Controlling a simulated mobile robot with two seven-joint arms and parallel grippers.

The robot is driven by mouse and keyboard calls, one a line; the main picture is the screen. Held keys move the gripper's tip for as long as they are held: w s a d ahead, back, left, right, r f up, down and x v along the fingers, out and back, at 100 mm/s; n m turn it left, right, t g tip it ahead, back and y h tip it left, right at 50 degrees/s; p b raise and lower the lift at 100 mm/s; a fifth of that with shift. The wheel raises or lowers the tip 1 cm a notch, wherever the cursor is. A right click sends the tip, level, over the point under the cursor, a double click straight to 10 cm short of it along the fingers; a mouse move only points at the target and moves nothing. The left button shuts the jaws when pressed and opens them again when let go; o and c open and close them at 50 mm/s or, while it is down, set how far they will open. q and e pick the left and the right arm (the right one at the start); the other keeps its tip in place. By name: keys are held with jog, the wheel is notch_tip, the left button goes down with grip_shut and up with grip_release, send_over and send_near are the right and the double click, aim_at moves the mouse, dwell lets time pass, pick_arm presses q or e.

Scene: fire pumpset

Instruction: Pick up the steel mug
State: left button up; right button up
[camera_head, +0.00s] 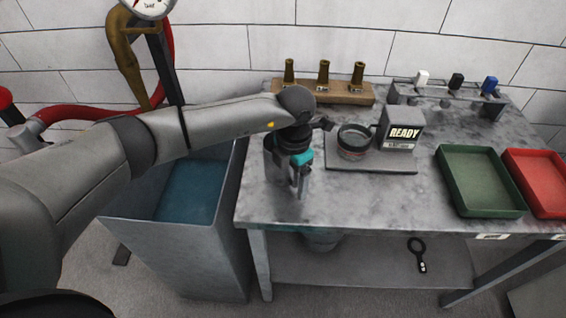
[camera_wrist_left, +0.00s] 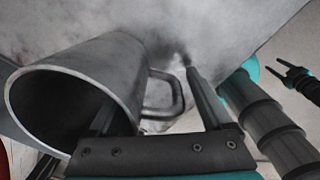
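The steel mug (camera_head: 269,158) stands near the left front corner of the grey table, partly hidden by my left gripper. In the left wrist view the mug (camera_wrist_left: 118,62) fills the left side, its dark mouth facing the lower left and its handle to the right. My left gripper (camera_head: 299,184) points down at the mug's right side. In the wrist view the gripper (camera_wrist_left: 152,105) has its fingers apart, one over the mug's wall and the other beyond the handle. The handle shows between them. I cannot tell whether either finger touches the mug.
A flat plate holds a round dark ring (camera_head: 354,142) and a READY sign (camera_head: 403,130), right of the gripper. A wooden block (camera_head: 345,92) with brass nozzles stands behind. Green (camera_head: 478,208) and red (camera_head: 552,196) trays lie at right. A grey bin (camera_head: 190,252) stands left.

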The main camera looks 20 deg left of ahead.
pick_arm(q)
grip_shut()
dwell(0.5)
